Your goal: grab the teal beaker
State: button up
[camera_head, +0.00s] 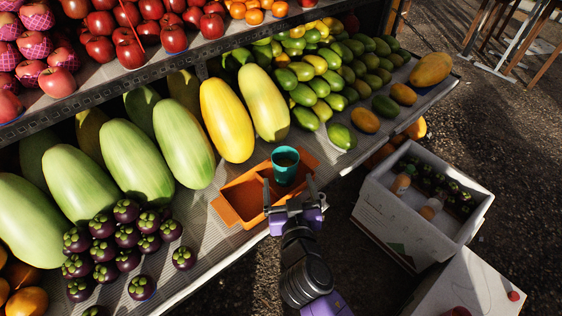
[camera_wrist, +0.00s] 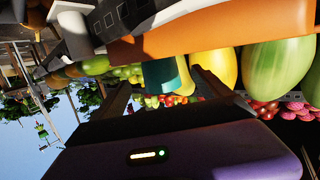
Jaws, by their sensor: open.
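The teal beaker (camera_head: 286,169) stands upright at the right part of the orange tray (camera_head: 233,209). Its open top faces up. My gripper (camera_head: 290,186) is open at the near side of the beaker, with its fingers spread and pointing toward it. In the wrist view, which is tilted and seems upside down, the teal beaker (camera_wrist: 160,75) shows between the two dark fingers of my gripper (camera_wrist: 160,84), a little beyond their tips. The orange tray (camera_wrist: 215,36) runs across the top there. I cannot tell the exact gap between fingers and beaker.
Yellow and green melons (camera_head: 228,120) stand behind the tray. Mangosteens (camera_head: 128,237) lie to its left, and green mangoes (camera_head: 335,75) at the back right. A white box (camera_head: 408,224) with bottles stands on the ground at right. The stand's front edge is near my arm.

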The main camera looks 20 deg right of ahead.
aim_at(284, 158)
jog(key=shift+x, duration=0.95)
jog(key=shift+p+x, duration=0.45)
jog(key=shift+x, duration=2.5)
jog(key=shift+s+f, duration=0.1)
jog(key=c, duration=1.6)
jog(key=shift+c, duration=0.2)
